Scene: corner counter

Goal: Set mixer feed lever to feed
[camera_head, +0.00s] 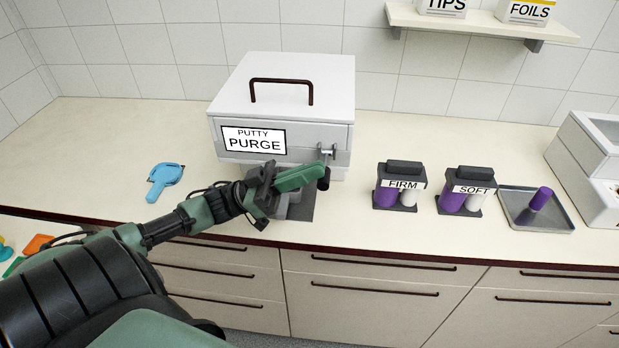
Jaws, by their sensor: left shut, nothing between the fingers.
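The putty mixer (283,84) is a white box with a dark handle on its lid, standing at the back of the counter. Its front label (253,140) reads "PUTTY PURGE". A small metal fitting (327,150) sits at the right of its front; I cannot tell for sure whether this is the feed lever. My left gripper (318,173) is shut and empty in front of the mixer's lower front, just below the fitting. A dark rounded part (323,182) shows beside the fingertips; whether they touch it is unclear. My right gripper is out of view.
Cartridge holders marked FIRM (403,168) and SOFT (470,174) stand to the right, then a grey tray (562,219) with a purple cylinder (540,198). A blue tool (164,180) lies at left. A shelf (480,24) hangs above. The counter between the blue tool and mixer is clear.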

